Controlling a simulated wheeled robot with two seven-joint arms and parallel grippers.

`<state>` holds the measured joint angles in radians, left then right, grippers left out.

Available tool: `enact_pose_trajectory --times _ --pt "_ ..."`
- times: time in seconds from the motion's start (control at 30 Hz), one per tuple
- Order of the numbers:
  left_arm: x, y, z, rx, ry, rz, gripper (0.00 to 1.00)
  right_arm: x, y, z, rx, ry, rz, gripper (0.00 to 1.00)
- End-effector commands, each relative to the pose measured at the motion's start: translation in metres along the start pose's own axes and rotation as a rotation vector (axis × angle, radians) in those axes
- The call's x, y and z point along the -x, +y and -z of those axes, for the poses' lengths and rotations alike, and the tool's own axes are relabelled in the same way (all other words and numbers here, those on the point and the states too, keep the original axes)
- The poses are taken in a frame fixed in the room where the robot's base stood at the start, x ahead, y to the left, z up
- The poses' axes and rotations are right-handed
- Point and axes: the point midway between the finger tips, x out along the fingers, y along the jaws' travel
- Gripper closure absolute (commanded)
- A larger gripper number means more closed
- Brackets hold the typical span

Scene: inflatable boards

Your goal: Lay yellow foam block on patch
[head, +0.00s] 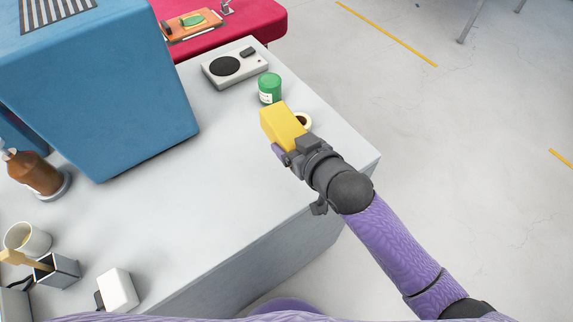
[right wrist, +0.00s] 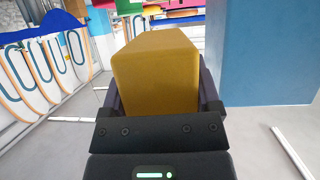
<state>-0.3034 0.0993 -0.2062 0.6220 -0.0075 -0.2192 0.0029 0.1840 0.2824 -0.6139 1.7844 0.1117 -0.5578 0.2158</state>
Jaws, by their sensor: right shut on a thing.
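The yellow foam block (head: 281,125) is held in my right gripper (head: 284,146), over the right part of the grey table in the head view. In the right wrist view the block (right wrist: 157,75) fills the space between the two fingers of the gripper (right wrist: 155,95), which press on its sides. The head view does not clearly show how high the block is above the table. My left gripper is not in view.
A green tin (head: 270,88), a roll of tape (head: 303,120) and a grey device (head: 235,68) stand near the block. A large blue block (head: 110,95) takes up the table's left. A brown bottle (head: 36,172) and a white box (head: 117,289) are nearer. The table's middle is clear.

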Motion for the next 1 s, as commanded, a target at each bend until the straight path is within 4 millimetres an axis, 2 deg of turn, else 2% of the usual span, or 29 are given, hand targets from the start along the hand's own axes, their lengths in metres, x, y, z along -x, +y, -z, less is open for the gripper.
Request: enact_pose_trajectory --times 0.1,0.23,0.33,0.4,0.77,0.8,0.9,1.0 --pt "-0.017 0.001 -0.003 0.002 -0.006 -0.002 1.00 -0.012 0.000 -0.031 -0.002 -0.007 0.000 0.75" --pt "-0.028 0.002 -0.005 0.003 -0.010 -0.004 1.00 -0.021 0.000 -0.053 -0.002 -0.005 0.000 0.75" --pt "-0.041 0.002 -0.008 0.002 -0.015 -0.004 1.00 -0.030 0.000 -0.076 -0.003 -0.007 0.000 0.75" --pt "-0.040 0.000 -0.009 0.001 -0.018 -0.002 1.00 -0.034 0.000 -0.084 -0.001 -0.005 -0.001 0.75" --pt "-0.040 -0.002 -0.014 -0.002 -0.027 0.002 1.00 -0.036 0.000 -0.089 0.000 -0.002 -0.001 0.75" --pt "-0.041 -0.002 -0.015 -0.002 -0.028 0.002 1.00 -0.036 0.000 -0.090 0.000 -0.003 -0.001 0.18" --pt "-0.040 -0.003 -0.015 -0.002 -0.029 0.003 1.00 -0.036 0.000 -0.089 0.000 -0.002 -0.001 0.00" --pt "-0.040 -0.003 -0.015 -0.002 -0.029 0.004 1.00 -0.036 0.000 -0.089 0.000 -0.002 -0.001 0.00"
